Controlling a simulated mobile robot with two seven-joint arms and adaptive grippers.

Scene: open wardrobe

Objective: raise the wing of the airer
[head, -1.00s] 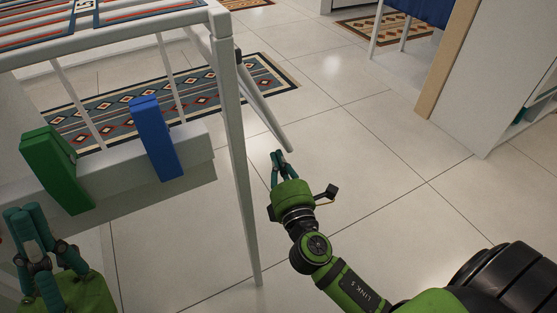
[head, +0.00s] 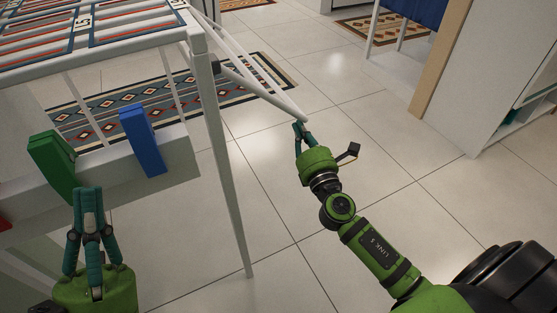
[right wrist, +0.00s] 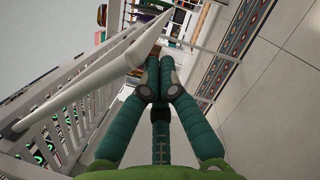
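My left gripper (head: 88,192) is shut and empty in front of the airer's near side.
A green block (head: 52,165) and a blue block (head: 143,140) stand along a white ledge (head: 115,180) by the airer. A patterned rug (head: 150,105) lies behind. A white cabinet (head: 480,80) stands at the right. The tiled floor between is clear.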

